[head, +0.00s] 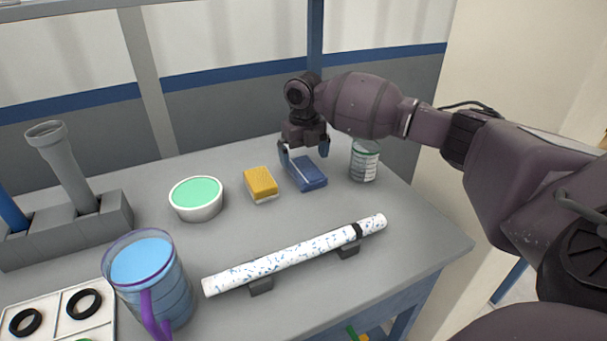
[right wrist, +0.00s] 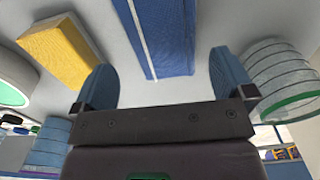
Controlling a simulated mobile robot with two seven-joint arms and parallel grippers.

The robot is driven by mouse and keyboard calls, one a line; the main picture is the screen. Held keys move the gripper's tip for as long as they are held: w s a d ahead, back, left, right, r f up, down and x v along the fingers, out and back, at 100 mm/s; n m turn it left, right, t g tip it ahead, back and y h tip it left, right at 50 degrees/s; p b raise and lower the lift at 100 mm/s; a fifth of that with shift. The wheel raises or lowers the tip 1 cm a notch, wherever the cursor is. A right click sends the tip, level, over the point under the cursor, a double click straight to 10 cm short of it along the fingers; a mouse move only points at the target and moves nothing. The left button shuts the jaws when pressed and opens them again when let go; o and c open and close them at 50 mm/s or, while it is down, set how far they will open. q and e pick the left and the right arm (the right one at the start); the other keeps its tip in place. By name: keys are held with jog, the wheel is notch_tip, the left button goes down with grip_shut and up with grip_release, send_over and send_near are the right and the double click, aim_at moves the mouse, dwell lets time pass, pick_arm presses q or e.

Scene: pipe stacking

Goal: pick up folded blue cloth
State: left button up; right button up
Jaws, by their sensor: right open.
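The folded blue cloth (head: 308,175) lies on the grey table, right of the yellow sponge. My right gripper (head: 304,154) is just above and behind it, pointing down, with its fingers apart. In the right wrist view the cloth (right wrist: 165,38) shows ahead, between the two open blue fingertips (right wrist: 165,85), with a pale line along it. Nothing is held between the fingers. I cannot tell from these views whether a fingertip touches the cloth. My left gripper is not in view.
A yellow sponge (head: 261,184) lies close left of the cloth, and a jar (head: 364,161) stands close right. A green-filled bowl (head: 196,198), a speckled pipe (head: 290,258) on supports, a blue pitcher (head: 172,291) and a grey pipe holder (head: 62,233) occupy other parts of the table.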

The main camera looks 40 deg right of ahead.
aim_at(305, 169)
jog(key=f, duration=0.1)
jog(key=f+b, duration=0.1)
jog(key=f, duration=0.3)
jog(key=shift+w+d+f, duration=0.1)
jog(key=shift+w+d, duration=0.05)
jog(key=shift+d, duration=0.15)
jog(key=c, duration=0.9)
